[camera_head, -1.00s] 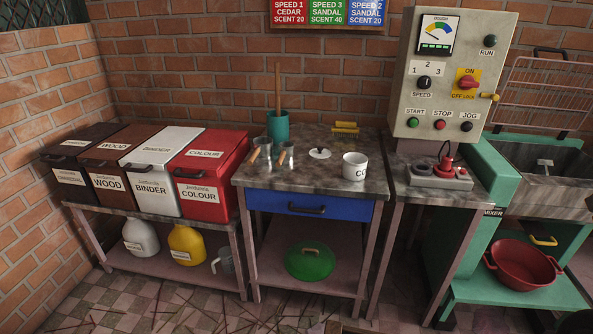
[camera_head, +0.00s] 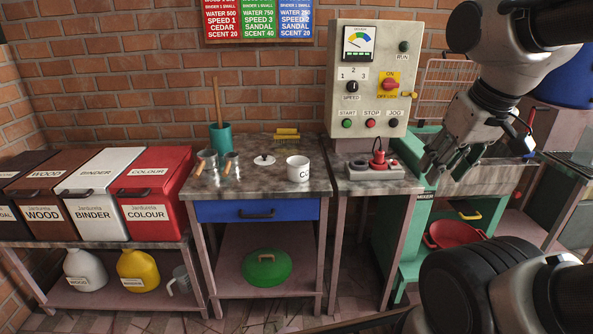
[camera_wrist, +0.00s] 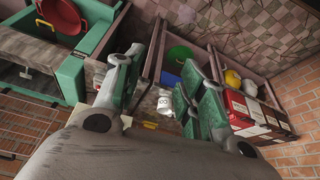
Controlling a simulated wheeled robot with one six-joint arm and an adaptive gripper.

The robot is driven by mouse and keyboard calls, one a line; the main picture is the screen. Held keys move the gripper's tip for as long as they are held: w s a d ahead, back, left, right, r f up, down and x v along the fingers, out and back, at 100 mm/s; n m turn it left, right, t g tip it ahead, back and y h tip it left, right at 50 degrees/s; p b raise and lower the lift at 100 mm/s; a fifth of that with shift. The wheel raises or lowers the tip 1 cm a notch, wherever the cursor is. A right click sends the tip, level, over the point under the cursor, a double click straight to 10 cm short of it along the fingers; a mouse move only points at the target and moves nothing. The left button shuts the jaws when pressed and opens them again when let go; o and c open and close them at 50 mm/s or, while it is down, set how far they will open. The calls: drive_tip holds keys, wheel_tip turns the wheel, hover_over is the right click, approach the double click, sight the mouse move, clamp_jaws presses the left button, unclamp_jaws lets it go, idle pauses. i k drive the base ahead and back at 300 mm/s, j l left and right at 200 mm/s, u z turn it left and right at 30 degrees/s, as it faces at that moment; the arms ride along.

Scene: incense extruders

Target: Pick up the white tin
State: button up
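The white tin (camera_head: 298,169) stands upright on the worn table (camera_head: 255,184) above a blue drawer, near the table's right edge. Dark letters, "CO", show on its side. It also shows in the wrist view (camera_wrist: 166,104), small, in the gap between the fingers. My gripper (camera_head: 446,167) is in front of the green mixer, to the right of the tin and well apart from it. In the wrist view my gripper (camera_wrist: 160,72) has its two fingers spread apart with nothing held between them.
Two metal scoops (camera_head: 219,164), a small white lid (camera_head: 264,160), a teal mortar (camera_head: 221,137) and a yellow brush (camera_head: 287,134) share the tabletop. A control panel (camera_head: 373,78) and red plug on a socket block (camera_head: 376,168) stand to the right. Bins (camera_head: 157,187) stand left.

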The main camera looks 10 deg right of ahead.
sight(298, 169)
drive_tip(key=i+j+z, duration=0.3)
drive_tip(key=i+j, duration=0.45)
drive_tip(key=i, duration=0.15)
